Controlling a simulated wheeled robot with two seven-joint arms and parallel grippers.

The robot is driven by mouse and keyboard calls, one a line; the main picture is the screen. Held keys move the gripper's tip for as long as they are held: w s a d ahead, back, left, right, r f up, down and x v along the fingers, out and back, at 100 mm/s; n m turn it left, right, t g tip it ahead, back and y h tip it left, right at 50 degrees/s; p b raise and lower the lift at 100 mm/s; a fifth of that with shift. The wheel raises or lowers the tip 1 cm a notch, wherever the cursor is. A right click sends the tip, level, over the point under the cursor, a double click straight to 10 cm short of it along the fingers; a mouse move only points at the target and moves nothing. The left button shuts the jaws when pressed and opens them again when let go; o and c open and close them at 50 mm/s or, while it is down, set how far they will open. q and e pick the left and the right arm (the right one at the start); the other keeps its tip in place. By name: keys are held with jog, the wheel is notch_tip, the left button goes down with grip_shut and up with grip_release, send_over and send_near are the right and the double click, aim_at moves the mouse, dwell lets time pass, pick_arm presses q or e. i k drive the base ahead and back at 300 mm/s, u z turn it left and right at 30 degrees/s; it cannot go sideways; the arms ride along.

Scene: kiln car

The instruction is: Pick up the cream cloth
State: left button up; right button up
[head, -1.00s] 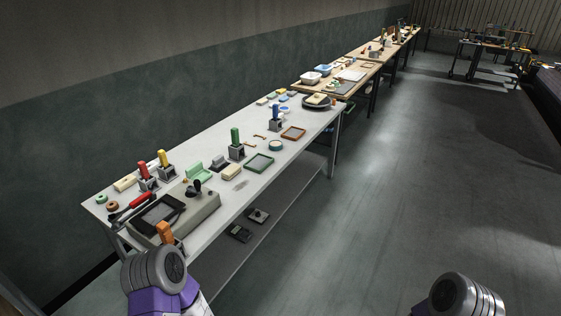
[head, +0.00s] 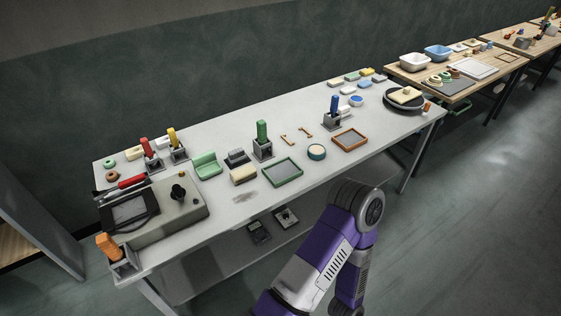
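Several cream pieces lie on the grey-white bench, and I cannot tell for certain which is the cloth. A cream folded-looking piece (head: 243,175) lies near the middle of the bench, left of the green-framed tray (head: 283,172) and in front of a dark-grey block (head: 237,157). Another cream piece (head: 405,95) lies on a round black dish (head: 418,104) at the far right end. A third cream piece (head: 135,153) lies at the back left. One of my purple and grey arms shows at the bottom, in front of the bench. Neither gripper shows.
A grey box machine (head: 182,218) fills the bench's front left. Upright colored-handled tools, such as the green one (head: 262,132) and blue one (head: 335,103), stand in holders. The floor (head: 470,220) at right is clear.

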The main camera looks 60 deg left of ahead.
aim_at(240, 175)
jog(key=u, duration=0.6)
jog(key=i, duration=1.3)
jog(key=u, duration=1.25)
